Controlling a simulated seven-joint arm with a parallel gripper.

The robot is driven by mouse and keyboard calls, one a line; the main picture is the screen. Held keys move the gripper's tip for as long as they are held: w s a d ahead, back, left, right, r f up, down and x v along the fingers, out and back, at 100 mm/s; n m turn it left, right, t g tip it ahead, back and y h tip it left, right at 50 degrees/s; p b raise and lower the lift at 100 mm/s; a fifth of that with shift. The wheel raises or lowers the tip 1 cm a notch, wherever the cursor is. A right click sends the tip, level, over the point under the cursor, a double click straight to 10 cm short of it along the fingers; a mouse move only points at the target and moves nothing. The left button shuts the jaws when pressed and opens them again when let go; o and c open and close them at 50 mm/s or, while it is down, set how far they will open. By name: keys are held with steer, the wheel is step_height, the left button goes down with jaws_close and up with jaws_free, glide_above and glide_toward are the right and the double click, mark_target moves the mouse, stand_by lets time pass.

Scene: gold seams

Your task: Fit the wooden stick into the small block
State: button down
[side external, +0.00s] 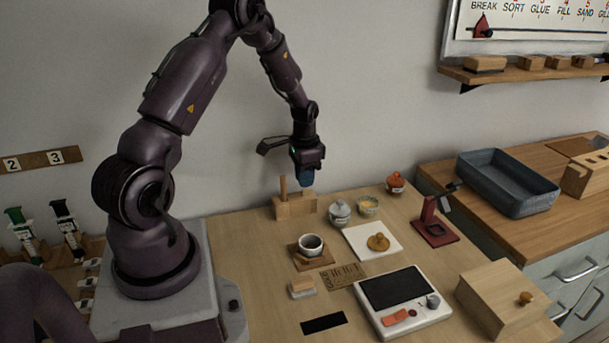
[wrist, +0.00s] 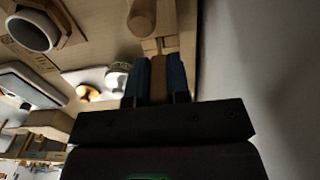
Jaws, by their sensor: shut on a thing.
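The small wooden block (side external: 288,210) stands at the back of the table against the wall, with a round upright peg (side external: 283,186) at its left end. My gripper (side external: 306,186) points down over the block's right part. In the wrist view, my gripper's blue fingers (wrist: 159,62) are shut on the brown wooden stick (wrist: 159,82). The block (wrist: 168,20) shows just beyond the fingertips, with the peg (wrist: 140,17) beside it. The stick's lower end is hidden by the fingers and block, so I cannot tell whether it is inside the block or only above it.
The wall is close behind. Open tabletop lies at front left.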

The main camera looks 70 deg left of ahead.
stand_by(0.3)
steer(key=c, duration=1)
jaws_free()
steer(key=shift+r, duration=2.45)
step_height(320, 180, up, 13)
